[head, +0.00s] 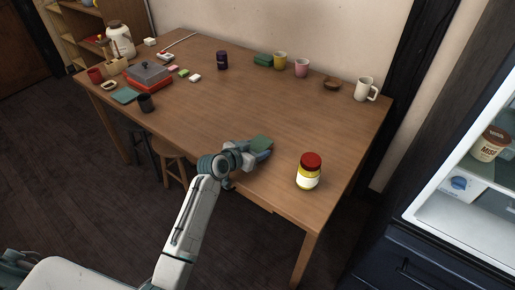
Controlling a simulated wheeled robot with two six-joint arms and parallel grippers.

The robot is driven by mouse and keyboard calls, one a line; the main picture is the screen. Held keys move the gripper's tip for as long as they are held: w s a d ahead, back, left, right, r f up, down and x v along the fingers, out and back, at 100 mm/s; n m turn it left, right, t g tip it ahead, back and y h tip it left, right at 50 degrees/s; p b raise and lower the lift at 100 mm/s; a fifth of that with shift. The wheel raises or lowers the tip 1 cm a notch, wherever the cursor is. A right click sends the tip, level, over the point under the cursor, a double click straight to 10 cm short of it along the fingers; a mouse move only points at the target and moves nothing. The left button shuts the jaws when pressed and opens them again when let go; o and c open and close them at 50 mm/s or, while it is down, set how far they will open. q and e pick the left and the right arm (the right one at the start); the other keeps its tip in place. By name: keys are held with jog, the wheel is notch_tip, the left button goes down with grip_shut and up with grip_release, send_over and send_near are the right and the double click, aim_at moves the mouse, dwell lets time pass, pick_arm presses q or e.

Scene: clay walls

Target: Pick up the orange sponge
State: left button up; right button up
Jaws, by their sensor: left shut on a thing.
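My left gripper (258,154) reaches over the near edge of the wooden table. It is shut on a small block with a green top (262,142); the gripper hides most of its sides. I see no orange on the part that shows, so I cannot tell whether this is the orange sponge. No other plainly orange sponge shows on the table. I cannot tell whether the block touches the tabletop. My right gripper is not in view.
A jar with a red lid (308,171) stands close right of my left gripper on the table (240,106). Cups, a dark jar (222,60) and a green stack (263,60) stand behind. A red box (148,77) and small items crowd the left. The middle is clear.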

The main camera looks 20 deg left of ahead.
aim_at(256, 148)
pick_arm(q)
jog(key=shift+r, duration=0.15)
